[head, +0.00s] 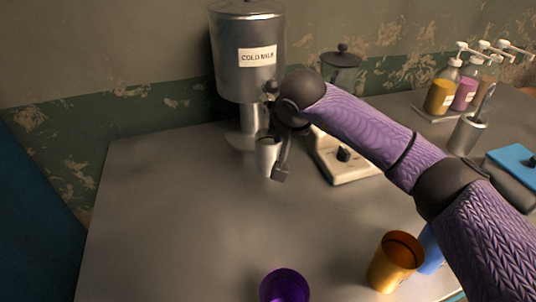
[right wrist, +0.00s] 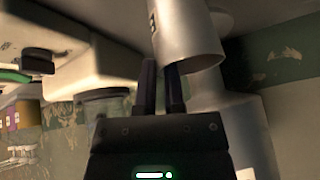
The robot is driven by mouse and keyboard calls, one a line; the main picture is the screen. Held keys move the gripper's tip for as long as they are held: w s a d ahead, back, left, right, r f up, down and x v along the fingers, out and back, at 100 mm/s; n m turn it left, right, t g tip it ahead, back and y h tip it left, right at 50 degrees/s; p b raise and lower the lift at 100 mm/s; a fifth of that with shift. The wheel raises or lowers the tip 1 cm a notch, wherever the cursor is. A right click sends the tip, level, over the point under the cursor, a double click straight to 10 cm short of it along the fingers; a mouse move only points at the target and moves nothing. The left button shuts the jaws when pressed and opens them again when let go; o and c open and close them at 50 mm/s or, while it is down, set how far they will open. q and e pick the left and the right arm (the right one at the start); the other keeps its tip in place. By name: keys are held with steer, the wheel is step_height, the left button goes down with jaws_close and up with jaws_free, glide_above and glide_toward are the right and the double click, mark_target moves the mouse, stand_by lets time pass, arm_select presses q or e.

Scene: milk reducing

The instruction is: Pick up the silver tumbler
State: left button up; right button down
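The silver tumbler (head: 267,157) stands upright on the table below the tap of the steel dispenser, partly hidden by my right gripper. In the right wrist view the tumbler (right wrist: 190,32) appears turned over by the camera angle, with its rim close to the fingertips. My right gripper (head: 277,145) is beside the tumbler at its rim. In the right wrist view the two dark fingers (right wrist: 162,72) stand apart with a visible gap. One fingertip overlaps the rim; I cannot tell whether it touches. My left gripper is not in view.
The dispenser (head: 246,78), labelled COLD MILK, stands directly behind the tumbler. A white appliance (head: 350,168) is to the right. An orange cup (head: 396,260), a blue cup (head: 431,250) and a purple cup (head: 285,286) are near the front. The left table surface is clear.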

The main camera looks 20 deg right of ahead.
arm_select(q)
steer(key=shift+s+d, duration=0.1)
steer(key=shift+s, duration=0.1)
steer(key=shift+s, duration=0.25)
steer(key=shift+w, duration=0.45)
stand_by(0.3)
arm_select(e)
steer(key=shift+r, duration=0.1)
